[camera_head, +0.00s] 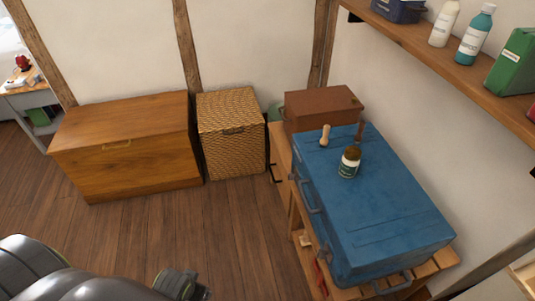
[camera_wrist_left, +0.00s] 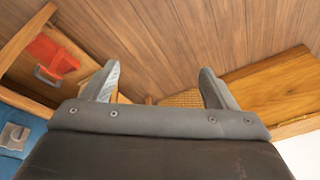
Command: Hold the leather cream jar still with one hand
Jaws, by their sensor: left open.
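The leather cream jar (camera_head: 349,162) is a small dark glass jar with a brown top and a pale-printed green label. It stands upright on the lid of the blue trunk (camera_head: 385,207). My left gripper (camera_wrist_left: 158,88) is open and empty in the left wrist view, with its two fingers wide apart above the wooden floor. In the head view, my left arm comes in at the bottom left, and its end (camera_head: 182,285) is well away from the jar. The jar is not seen in the left wrist view. My right gripper is not in view.
A wooden-handled tool (camera_head: 325,135) and a reddish-brown piece (camera_head: 360,130) are behind the jar. A brown case (camera_head: 322,106) sits behind the trunk. A wicker basket (camera_head: 231,135) and wooden chest (camera_head: 125,147) line the wall. A bottle shelf (camera_head: 450,60) overhangs right. The floor is clear.

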